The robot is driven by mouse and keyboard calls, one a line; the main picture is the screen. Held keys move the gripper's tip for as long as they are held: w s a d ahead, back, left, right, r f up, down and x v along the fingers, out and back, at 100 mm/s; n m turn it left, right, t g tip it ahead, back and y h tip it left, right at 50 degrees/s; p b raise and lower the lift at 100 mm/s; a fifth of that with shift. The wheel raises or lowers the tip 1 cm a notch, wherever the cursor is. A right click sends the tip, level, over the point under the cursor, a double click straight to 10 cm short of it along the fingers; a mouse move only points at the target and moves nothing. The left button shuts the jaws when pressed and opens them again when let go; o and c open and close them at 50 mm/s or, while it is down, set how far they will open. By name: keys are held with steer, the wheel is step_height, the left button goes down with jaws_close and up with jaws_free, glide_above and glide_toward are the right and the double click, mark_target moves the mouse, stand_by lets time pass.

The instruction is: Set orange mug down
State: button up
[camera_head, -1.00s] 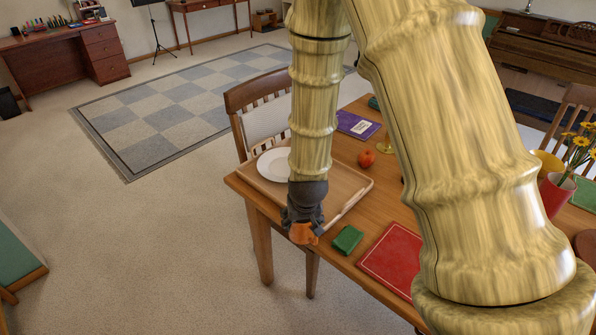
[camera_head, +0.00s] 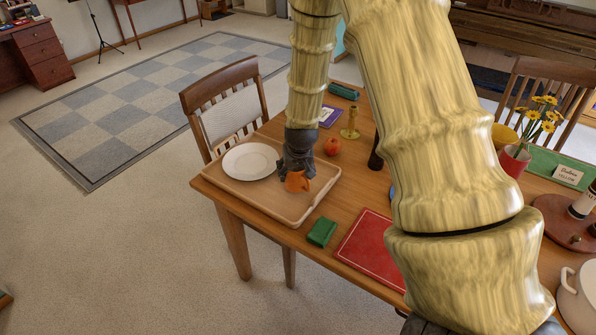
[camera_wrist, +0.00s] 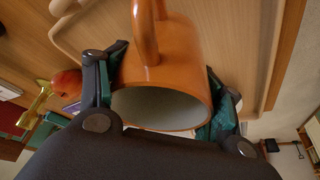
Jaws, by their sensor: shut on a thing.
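The orange mug (camera_head: 297,181) is held in my gripper (camera_head: 291,172), over the right part of the wooden tray (camera_head: 265,207) in the head view. In the wrist view the mug (camera_wrist: 180,60) fills the space between the two fingers of my gripper (camera_wrist: 165,95), with its pale inside facing the camera and its handle at the top. The fingers press on opposite sides of the mug. I cannot tell whether the mug's base touches the tray. A white plate (camera_head: 249,161) lies on the tray's left part.
A green block (camera_head: 321,232) and a red mat (camera_head: 372,250) lie right of the tray. An orange fruit (camera_head: 332,146) and a brass candlestick (camera_head: 350,124) stand behind. A chair (camera_head: 226,105) is at the table's left side.

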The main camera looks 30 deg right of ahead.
steer(key=shift+w+d+f, duration=0.15)
steer(key=shift+w+d, duration=0.65)
steer(key=shift+d, duration=0.3)
steer(key=shift+f+p, duration=0.75)
steer(key=shift+f, duration=1.05)
steer(key=o, duration=1.3)
steer(key=shift+r, duration=0.1)
steer(key=shift+b+v, duration=0.9)
steer(key=shift+v, duration=5.1)
steer(key=shift+s, duration=0.15)
